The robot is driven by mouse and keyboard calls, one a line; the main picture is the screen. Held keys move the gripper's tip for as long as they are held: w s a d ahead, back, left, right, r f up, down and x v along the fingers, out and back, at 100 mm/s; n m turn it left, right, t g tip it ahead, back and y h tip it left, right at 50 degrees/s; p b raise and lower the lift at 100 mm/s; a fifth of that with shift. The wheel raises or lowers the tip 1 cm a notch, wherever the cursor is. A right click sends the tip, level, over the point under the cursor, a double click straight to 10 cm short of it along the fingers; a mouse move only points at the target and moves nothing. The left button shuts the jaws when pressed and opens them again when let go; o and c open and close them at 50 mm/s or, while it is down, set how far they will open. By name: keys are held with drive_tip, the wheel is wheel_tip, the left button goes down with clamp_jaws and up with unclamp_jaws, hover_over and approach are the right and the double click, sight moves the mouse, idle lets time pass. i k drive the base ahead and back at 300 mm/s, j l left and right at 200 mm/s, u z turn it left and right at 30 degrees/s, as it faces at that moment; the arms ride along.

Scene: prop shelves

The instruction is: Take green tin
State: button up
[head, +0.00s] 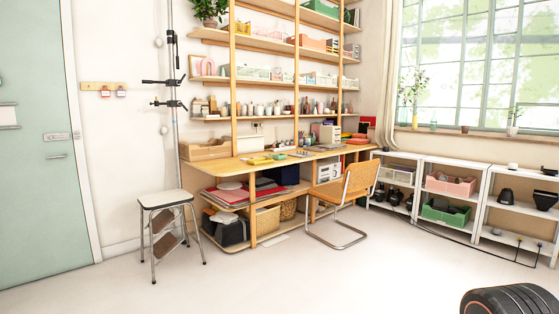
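I cannot make out a green tin for certain. Small pale green and white containers (262,74) stand on a middle wall shelf above the desk, too small to tell apart. A green box (322,8) sits on the top wall shelf. A green open crate (445,213) is on the lower level of the white shelf unit at the right. My gripper is not in view.
A wooden desk (235,165) stands against the back wall, with a tan chair (345,190) before it. A step stool (165,200) stands at the left. White low shelves (480,168) line the window wall. The middle floor (250,280) is clear.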

sight(279, 157)
drive_tip(key=i+z, duration=0.25)
drive_tip(key=i, duration=1.15)
drive_tip(key=i+u, duration=0.1)
drive_tip(key=i, duration=0.85)
drive_tip(key=i+l, duration=0.1)
drive_tip(key=i, duration=0.8)
drive_tip(key=i+l, duration=0.1)
drive_tip(key=i, duration=0.85)
drive_tip(key=i+u, duration=0.1)
drive_tip(key=i, duration=0.8)
drive_tip(key=l, duration=0.1)
